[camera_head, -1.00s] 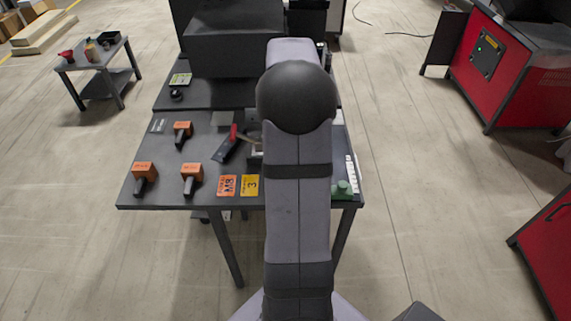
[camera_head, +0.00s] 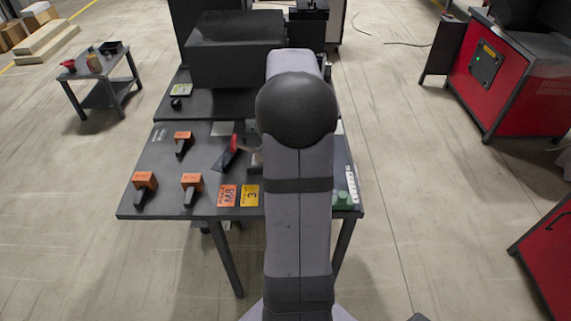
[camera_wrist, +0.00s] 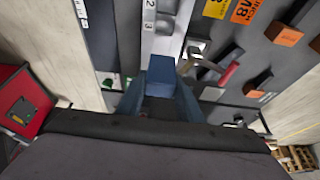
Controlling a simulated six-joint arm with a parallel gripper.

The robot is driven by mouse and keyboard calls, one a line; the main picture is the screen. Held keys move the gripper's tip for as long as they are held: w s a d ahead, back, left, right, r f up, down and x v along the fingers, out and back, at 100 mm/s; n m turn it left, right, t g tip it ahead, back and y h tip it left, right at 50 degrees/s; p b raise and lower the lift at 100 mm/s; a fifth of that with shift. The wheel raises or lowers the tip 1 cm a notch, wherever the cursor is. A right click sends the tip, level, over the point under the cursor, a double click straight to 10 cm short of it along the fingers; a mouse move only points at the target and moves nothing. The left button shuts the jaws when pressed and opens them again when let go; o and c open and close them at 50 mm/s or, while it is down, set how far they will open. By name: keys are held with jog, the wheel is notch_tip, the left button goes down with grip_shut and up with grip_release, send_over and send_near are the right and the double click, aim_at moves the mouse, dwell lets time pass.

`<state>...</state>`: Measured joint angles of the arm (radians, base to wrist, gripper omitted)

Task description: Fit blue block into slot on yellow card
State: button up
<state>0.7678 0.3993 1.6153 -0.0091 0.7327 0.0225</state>
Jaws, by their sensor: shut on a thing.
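A blue block (camera_wrist: 161,70) is between the fingers of my gripper (camera_wrist: 159,92) in the wrist view. The gripper is shut on it. The yellow card (camera_head: 249,196) with a 3 lies at the front of the table, beside an orange M8 card (camera_head: 227,197). The yellow card also shows at the wrist view's top edge (camera_wrist: 217,8). A pale metal strip (camera_wrist: 166,43) with numbers, 2 and 3 among them, lies beyond the block. The block covers part of the strip, so I cannot tell whether they touch. My arm hides the gripper and block in the head view.
Several orange-topped dark pieces (camera_head: 192,186) stand on the table's left side. A red-handled tool (camera_head: 229,155) lies near the middle. A green item (camera_head: 343,199) and a white strip (camera_head: 351,184) are at right. A large dark box (camera_head: 237,42) stands behind.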

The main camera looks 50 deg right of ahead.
notch_tip(320, 180, down, 15)
jog(key=p, duration=0.3)
dwell(0.5)
jog(key=shift+f, duration=0.2)
jog(key=o, duration=1.2)
jog(key=shift+r, duration=0.2)
jog(key=b+v, duration=0.2)
jog(key=v, duration=1)
jog(key=shift+f, duration=0.1)
